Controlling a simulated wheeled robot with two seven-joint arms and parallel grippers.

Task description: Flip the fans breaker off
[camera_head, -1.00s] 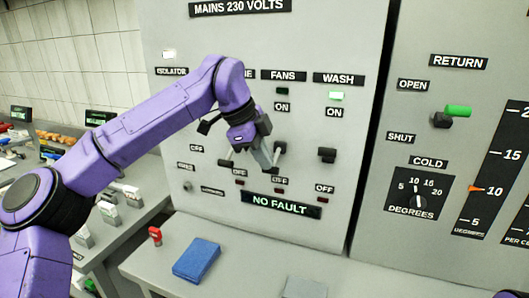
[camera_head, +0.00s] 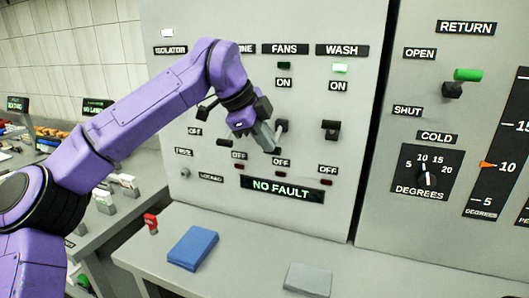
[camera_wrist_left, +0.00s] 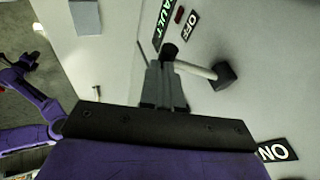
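The fans breaker lever (camera_head: 283,129) is on the grey panel, below the FANS and ON labels and above an OFF label. In the left wrist view its pale shaft (camera_wrist_left: 196,69) runs from a black base to a dark knob. My left gripper (camera_head: 270,143) is at this lever, its fingers just left of the shaft in the head view. In the left wrist view the fingers (camera_wrist_left: 166,76) are close together, with the knob right at their tips; contact is unclear. The lamp under FANS (camera_head: 284,65) is dark.
The wash lever (camera_head: 331,129) is close on the right, under a lit green lamp (camera_head: 340,68). Another breaker lever (camera_head: 223,142) is close on the left.

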